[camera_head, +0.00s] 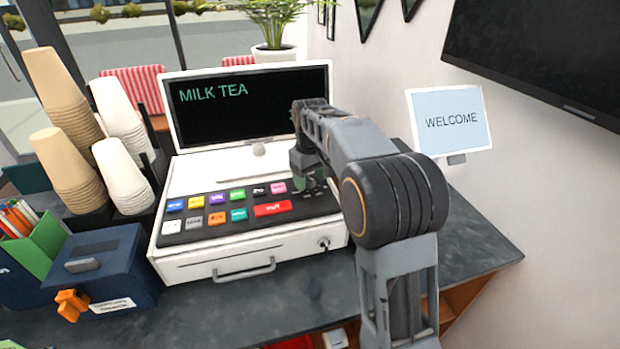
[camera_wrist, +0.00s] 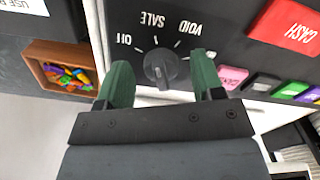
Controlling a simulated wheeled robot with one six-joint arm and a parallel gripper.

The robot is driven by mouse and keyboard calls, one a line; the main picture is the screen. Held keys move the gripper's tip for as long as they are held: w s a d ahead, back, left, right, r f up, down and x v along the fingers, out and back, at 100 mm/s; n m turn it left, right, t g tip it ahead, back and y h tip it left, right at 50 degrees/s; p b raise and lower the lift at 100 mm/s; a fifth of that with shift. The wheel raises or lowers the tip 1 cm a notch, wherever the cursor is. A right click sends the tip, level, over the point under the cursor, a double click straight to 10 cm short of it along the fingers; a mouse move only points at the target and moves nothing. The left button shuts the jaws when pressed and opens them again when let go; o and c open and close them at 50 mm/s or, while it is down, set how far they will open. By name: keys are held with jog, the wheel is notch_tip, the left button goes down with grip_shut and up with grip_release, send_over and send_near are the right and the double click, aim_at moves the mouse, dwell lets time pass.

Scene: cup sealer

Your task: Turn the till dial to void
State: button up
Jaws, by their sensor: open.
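The till (camera_head: 220,262) stands on the counter, with coloured keys and a screen reading MILK TEA. Its dark round dial (camera_wrist: 163,68) shows in the wrist view, ringed by the labels OFF, SALE and VOID (camera_wrist: 189,27). I cannot tell for sure which label the dial points at. My gripper (camera_wrist: 160,62) is open, its two green fingers on either side of the dial, with gaps showing. In the head view my gripper (camera_head: 306,184) is over the right end of the key panel, and it and my arm hide the dial.
A red CASH key (camera_wrist: 290,30) and smaller coloured keys lie right of the dial in the wrist view. A WELCOME sign (camera_head: 450,120) stands right of the till. Stacked cups (camera_head: 62,95) and a blue box (camera_head: 105,265) stand left. Bare counter (camera_head: 475,240) is at right.

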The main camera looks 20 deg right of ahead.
jog(key=shift+f, duration=0.15)
jog(key=c, duration=0.9)
jog(key=shift+m, duration=0.3)
jog(key=m+p, duration=0.1)
jog(key=m, duration=0.2)
jog(key=shift+a+m, duration=0.1)
jog(key=shift+m, duration=0.3)
jog(key=shift+m+p, duration=0.55)
jog(key=shift+m, duration=1.45)
jog(key=shift+a+m, duration=0.1)
jog(key=shift+m, duration=0.2)
